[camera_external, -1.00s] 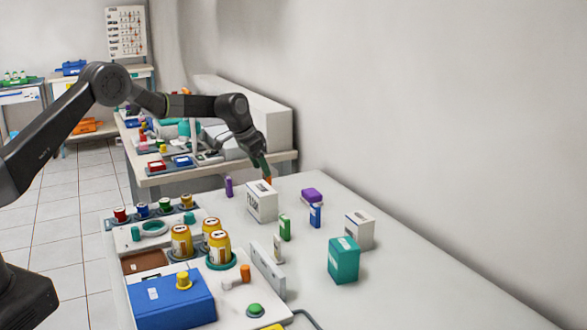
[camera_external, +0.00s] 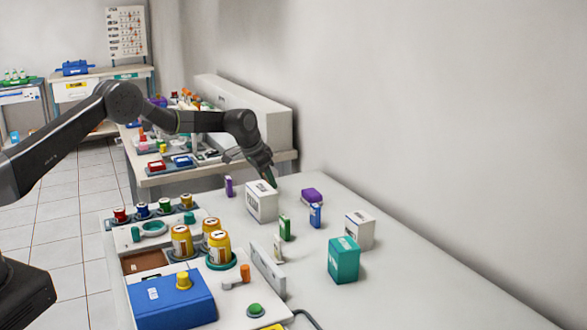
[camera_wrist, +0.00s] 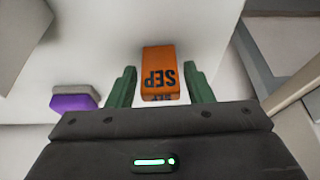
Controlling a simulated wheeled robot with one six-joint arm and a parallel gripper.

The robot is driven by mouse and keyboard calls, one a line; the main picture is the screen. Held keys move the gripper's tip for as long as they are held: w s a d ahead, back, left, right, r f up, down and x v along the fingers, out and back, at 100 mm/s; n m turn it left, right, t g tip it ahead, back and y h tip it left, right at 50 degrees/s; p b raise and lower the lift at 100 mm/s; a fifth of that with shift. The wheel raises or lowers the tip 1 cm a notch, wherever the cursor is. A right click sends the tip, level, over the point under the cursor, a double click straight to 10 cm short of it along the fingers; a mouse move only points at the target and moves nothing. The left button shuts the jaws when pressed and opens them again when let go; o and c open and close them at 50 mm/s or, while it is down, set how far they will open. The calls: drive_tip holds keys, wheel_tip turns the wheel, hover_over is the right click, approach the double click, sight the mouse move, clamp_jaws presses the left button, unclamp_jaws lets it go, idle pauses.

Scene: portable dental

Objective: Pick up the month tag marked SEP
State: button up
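The month tag marked SEP (camera_wrist: 160,75) is an orange block with dark letters, upside down in the wrist view. It stands on the white table between the two green fingers of my gripper (camera_wrist: 160,88). The fingers are open, with a gap on each side of the tag. In the external view my gripper (camera_external: 270,180) is low at the table's far end, behind a white box. The tag is hidden there by the gripper.
The white box (camera_external: 262,203) and a purple tag (camera_external: 229,187) stand near my gripper. A purple block (camera_external: 312,195), a blue tag (camera_external: 316,216) and a green tag (camera_external: 285,228) stand closer to the camera.

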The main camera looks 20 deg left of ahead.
drive_tip(key=c, duration=0.7)
